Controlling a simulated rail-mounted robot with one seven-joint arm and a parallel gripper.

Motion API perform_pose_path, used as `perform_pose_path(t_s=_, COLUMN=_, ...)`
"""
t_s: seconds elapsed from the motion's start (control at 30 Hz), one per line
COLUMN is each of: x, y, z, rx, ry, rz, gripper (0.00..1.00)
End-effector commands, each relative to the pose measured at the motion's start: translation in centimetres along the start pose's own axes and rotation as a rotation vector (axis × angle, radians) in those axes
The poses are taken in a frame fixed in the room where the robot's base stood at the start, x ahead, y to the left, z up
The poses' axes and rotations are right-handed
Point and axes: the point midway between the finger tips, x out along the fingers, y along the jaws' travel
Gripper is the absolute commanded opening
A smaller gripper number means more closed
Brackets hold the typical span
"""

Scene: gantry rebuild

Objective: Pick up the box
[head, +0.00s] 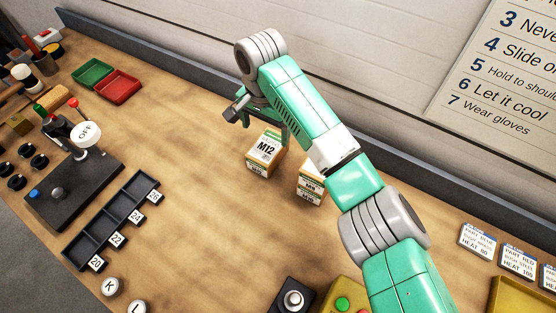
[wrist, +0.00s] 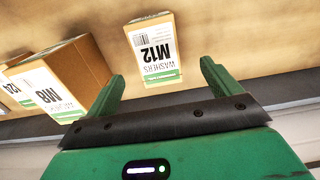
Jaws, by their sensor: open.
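A cardboard box labelled M12 (head: 263,152), with a white and green label, stands on the wooden bench in the head view. In the wrist view the M12 box (wrist: 155,48) shows its WASHERS label, ahead of and between the two green fingers. My gripper (head: 272,124) is at the box's back side in the head view, partly hidden by the box and my arm. In the wrist view my gripper (wrist: 162,70) is open and empty, with its fingers apart from the box.
Other small boxes (head: 311,184) stand right of the M12 box; one labelled M8 (wrist: 55,90) is close by the left finger in the wrist view. A low back rail (head: 185,75) runs behind. Numbered trays (head: 113,220) lie to the left. The bench between is clear.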

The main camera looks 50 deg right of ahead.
Motion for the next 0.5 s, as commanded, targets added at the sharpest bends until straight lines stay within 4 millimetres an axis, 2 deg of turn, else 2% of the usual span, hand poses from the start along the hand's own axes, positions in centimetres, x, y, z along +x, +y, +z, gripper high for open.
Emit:
perform_pose_path(t_s=0.17, x=0.4, y=0.4, z=-0.2, rx=0.013, ry=-0.006, rz=0.011, gripper=0.89)
perform_pose_path(t_s=0.33, x=2.5, y=0.4, z=-0.2, rx=0.011, ry=-0.005, rz=0.011, gripper=0.89)
perform_pose_path(t_s=0.43, x=2.9, y=0.4, z=-0.2, rx=0.011, ry=-0.005, rz=0.009, gripper=0.89)
perform_pose_path(t_s=0.5, x=3.8, y=0.5, z=-0.2, rx=0.010, ry=-0.004, rz=0.010, gripper=0.89)
